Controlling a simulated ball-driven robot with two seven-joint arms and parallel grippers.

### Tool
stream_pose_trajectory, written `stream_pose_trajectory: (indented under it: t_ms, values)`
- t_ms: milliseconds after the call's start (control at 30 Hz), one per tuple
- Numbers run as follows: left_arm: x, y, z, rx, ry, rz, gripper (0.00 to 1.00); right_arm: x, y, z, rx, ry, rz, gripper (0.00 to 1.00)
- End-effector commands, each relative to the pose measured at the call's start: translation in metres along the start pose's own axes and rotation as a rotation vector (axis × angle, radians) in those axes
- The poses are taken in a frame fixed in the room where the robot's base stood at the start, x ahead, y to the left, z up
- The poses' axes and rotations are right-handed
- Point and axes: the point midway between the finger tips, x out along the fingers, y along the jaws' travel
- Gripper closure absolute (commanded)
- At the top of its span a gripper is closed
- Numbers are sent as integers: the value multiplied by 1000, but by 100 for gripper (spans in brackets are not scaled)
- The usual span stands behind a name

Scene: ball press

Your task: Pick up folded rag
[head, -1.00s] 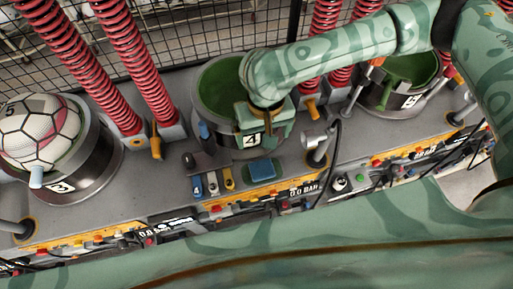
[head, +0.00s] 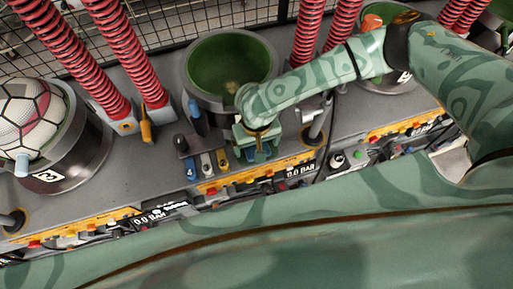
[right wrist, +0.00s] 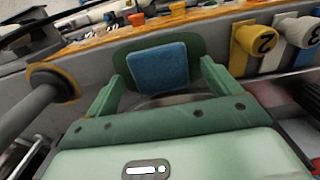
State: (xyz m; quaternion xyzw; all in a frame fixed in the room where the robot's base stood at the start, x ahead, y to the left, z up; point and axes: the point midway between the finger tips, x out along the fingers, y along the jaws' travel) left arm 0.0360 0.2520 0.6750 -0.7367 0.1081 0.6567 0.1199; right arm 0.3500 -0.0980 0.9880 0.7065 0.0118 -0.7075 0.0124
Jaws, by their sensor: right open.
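The folded rag is a flat blue pad (right wrist: 158,68) lying on a dark green oval patch in the right wrist view. My right gripper (right wrist: 160,82) is open and empty, its two green fingers on either side of the near part of the rag, with a gap to each side. I cannot tell whether the fingertips touch the surface below. In the head view my right gripper (head: 257,150) is over the front ledge and hides most of the rag. My left gripper is not in view.
Left of the gripper in the head view are small numbered levers (head: 206,163). Behind it stands an empty green-lined bowl (head: 215,65). A ball (head: 28,118) sits in the left bowl. A grey post (head: 314,128) stands close on the right.

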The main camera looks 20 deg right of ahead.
Motion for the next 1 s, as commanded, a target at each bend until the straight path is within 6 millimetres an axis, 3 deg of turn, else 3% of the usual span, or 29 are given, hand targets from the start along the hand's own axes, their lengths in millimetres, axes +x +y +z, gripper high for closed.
stream_pose_trajectory:
  t_ms: [267,433,467,767,1000]
  values:
    - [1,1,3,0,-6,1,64,5,0,0,-2,1,0,11]
    - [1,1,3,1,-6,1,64,5,0,0,-1,1,0,55]
    - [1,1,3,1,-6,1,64,5,0,0,-1,1,0,59]
    - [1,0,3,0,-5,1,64,4,0,0,-1,1,-1,62]
    - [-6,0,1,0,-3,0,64,-20,0,-1,-2,3,-1,62]
